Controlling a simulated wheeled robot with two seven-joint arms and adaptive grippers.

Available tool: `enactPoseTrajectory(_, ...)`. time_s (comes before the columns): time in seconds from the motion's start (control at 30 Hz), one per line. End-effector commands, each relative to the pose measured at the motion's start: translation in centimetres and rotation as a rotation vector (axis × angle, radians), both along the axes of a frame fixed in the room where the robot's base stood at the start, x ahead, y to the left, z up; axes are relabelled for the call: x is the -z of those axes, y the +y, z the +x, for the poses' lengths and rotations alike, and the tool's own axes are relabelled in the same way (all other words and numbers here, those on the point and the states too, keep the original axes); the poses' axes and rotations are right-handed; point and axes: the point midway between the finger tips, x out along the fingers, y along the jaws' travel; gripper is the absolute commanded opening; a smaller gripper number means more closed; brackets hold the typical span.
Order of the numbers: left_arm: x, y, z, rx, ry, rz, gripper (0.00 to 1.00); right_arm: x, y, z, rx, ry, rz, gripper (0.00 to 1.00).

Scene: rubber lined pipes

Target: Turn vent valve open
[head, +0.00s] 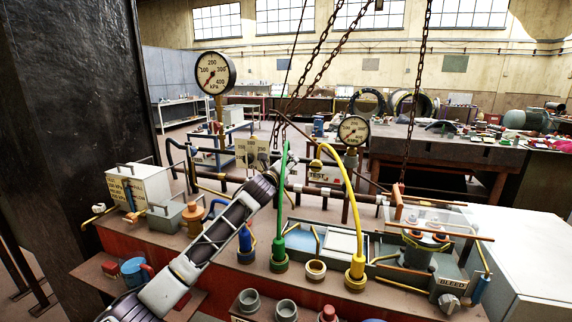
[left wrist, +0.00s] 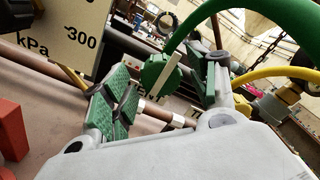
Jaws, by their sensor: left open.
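The vent valve shows in the left wrist view as a round green knob (left wrist: 158,72) with a white bar across its face. It sits on a pipe, above a partly hidden label that seems to read VENT. My left gripper (left wrist: 168,92) is open, its green-padded fingers on either side of the knob. A gap shows between the knob and the left finger; contact on the right is unclear. In the head view my left gripper (head: 277,170) reaches up to the pipes and hides the knob. My right gripper is not in view.
A green hose (head: 281,215) arches close beside my left gripper. A yellow hose (head: 357,205) and the yellow TEST valve (head: 316,165) are just to the right. A square gauge plate (head: 252,152) stands behind the gripper. Chains (head: 320,60) hang above.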

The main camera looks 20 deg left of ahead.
Motion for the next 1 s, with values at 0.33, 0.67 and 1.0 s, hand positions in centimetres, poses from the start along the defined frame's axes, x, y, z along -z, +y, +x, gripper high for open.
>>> enactPoseTrajectory(0.33, 0.0, -0.1, 1.5, 0.001, -0.001, -0.001, 0.59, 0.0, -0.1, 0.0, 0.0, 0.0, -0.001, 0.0)
enactPoseTrajectory(0.67, 0.0, -0.1, 1.6, 0.001, -0.001, 0.0, 0.59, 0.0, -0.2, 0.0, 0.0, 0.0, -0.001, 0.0)
enactPoseTrajectory(1.0, 0.0, -0.1, 1.6, 0.001, -0.001, 0.0, 0.16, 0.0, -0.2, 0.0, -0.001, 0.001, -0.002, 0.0)
